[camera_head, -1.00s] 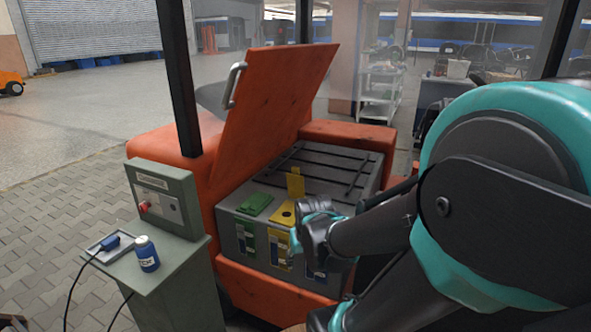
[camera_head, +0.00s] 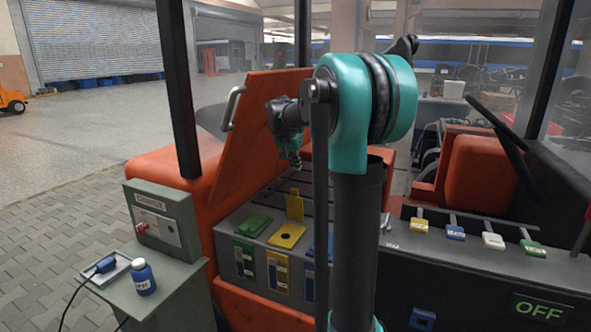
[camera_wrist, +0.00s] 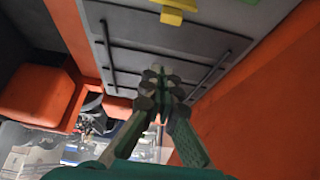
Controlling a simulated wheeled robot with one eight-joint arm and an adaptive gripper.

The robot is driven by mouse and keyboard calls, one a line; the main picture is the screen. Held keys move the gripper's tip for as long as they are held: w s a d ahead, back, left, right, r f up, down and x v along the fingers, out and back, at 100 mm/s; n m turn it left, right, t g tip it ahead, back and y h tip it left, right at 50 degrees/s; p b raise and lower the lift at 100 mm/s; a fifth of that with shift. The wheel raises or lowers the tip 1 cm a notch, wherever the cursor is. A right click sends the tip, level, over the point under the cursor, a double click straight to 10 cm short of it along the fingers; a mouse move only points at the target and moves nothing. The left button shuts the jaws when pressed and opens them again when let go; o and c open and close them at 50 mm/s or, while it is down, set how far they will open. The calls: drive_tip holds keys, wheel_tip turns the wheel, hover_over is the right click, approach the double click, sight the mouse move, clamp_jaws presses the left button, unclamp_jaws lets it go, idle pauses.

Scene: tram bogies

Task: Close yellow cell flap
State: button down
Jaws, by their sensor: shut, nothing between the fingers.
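The yellow cell flap (camera_head: 294,208) stands up, open, at the back of the yellow cell top (camera_head: 287,236), which has a dark round filler hole. In the wrist view the yellow flap (camera_wrist: 171,17) shows at the top edge, partly cut off. My gripper (camera_head: 295,160) hangs above and behind the flap, near the raised orange lid, apart from the flap. In the wrist view my gripper (camera_wrist: 160,78) is shut and empty, over the grey battery top.
A green flap (camera_head: 254,225) lies flat left of the yellow cell. A blue cell (camera_head: 310,278) on the right is partly hidden by my arm. The orange lid (camera_head: 258,125) stands open. A grey cabinet (camera_head: 165,225) with a blue bottle (camera_head: 143,278) stands at left.

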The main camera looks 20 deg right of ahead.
drive_tip(key=shift+f, duration=3.75)
drive_tip(key=shift+s+a, duration=0.1)
drive_tip(key=shift+a, duration=0.05)
